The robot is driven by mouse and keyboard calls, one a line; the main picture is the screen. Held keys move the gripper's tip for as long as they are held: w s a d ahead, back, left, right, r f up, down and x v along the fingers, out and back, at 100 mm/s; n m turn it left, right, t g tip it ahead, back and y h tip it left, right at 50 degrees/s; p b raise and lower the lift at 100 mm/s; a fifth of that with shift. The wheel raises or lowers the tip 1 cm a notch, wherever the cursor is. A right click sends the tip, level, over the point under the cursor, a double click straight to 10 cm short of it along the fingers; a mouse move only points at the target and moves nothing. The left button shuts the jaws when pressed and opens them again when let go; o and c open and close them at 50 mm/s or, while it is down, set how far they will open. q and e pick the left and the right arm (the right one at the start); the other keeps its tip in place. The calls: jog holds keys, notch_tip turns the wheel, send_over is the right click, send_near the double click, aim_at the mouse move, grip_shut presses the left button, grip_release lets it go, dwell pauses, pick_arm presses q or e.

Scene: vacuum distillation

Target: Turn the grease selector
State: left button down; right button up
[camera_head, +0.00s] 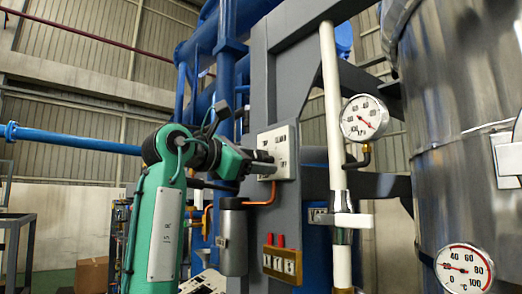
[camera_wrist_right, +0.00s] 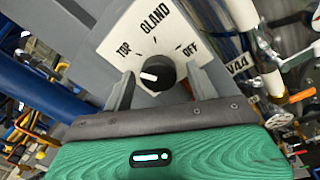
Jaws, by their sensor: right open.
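The grease selector is a black round knob (camera_wrist_right: 158,73) on a white plate (camera_wrist_right: 150,28) marked TOP, GLAND and OFF. The white mark on the knob lies on its left side, nearest the TOP lettering. In the head view the white plate (camera_head: 284,141) is fixed to a grey-blue column, and the knob is hidden by my gripper. My right gripper (camera_head: 264,164) is at the plate. In the right wrist view its open fingers (camera_wrist_right: 160,80) stand on either side of the knob; I cannot tell whether they touch it. My left gripper is out of view.
Below the plate are a grey cylinder (camera_head: 233,240) and a brass block with red tops (camera_head: 281,262). A white vertical pipe (camera_head: 332,110) and a pressure gauge (camera_head: 364,118) stand to the right, before a large steel vessel (camera_head: 455,90).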

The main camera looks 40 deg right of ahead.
jog(key=shift+d+r, duration=0.1)
jog(key=shift+d, duration=0.45)
jog(key=shift+c, duration=0.5)
jog(key=c, duration=0.9)
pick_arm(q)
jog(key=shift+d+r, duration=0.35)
